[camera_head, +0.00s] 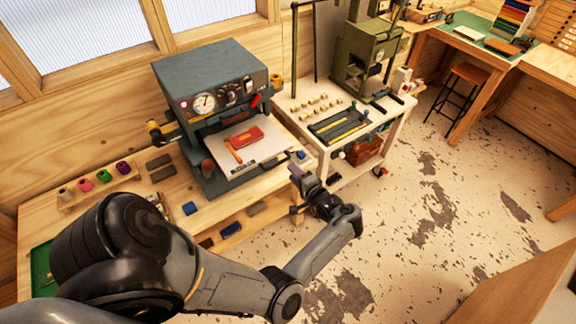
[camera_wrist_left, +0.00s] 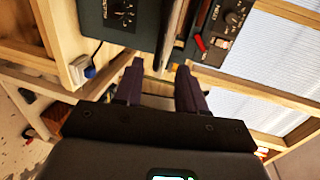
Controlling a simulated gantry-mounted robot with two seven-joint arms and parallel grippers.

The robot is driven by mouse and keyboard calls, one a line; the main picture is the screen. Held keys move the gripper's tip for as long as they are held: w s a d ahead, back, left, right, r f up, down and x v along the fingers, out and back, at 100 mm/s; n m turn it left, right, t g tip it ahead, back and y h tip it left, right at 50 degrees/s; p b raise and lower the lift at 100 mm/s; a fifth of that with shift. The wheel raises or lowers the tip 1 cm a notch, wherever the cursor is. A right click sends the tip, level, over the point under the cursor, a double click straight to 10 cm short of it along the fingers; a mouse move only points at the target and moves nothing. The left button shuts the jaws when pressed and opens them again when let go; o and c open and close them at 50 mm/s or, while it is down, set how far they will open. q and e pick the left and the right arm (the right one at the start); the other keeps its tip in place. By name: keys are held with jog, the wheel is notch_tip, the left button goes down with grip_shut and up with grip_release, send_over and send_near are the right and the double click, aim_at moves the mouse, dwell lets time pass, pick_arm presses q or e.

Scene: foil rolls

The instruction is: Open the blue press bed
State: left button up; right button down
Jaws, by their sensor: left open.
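The blue-grey press (camera_head: 215,85) stands on the wooden bench against the wall, with a gauge and red switch on its front. Its bed (camera_head: 232,186) sits low under the head, with a pale board (camera_head: 262,157) on it. A red book-like block (camera_head: 246,137) and an orange-handled tool (camera_head: 233,151) lie on the board. My left gripper (camera_head: 299,180) is open, off the bed's front right corner. In the left wrist view its fingers (camera_wrist_left: 158,78) point at a thin pale edge (camera_wrist_left: 165,48) between two dark press parts; contact cannot be told. My right gripper is not in view.
A white cart (camera_head: 340,165) with a black and yellow tray (camera_head: 338,125) and small blocks stands right of the press. Thread spools (camera_head: 85,185) line the bench's left. Open floor (camera_head: 430,200) lies at right.

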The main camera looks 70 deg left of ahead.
pick_arm(q)
jog(key=shift+p+v, duration=0.3)
jog(key=shift+v, duration=1.8)
jog(key=w+a+r+n+t+h+p, duration=0.2)
jog(key=w+a+r+t+h+p, duration=0.15)
jog(key=t, duration=0.45)
jog(key=w+d+r+m+t+h+p, duration=0.2)
jog(key=d+r+t+h, duration=0.25)
jog(key=d, duration=0.55)
jog(key=s+d+r+m+g+h+p, duration=0.1)
jog(key=s+d+m+g+h, duration=0.1)
jog(key=s+d, duration=0.7)
jog(key=s+d+r+m+g+h+p, duration=0.1)
jog(key=s+d+g+h, duration=0.3)
jog(key=s+d, duration=0.6)
jog(key=d+r+m+h, duration=0.1)
jog(key=d, duration=0.2)
jog(key=shift+r+h+p, duration=0.2)
jog(key=shift+h+p, duration=0.1)
jog(key=shift+p, duration=0.05)
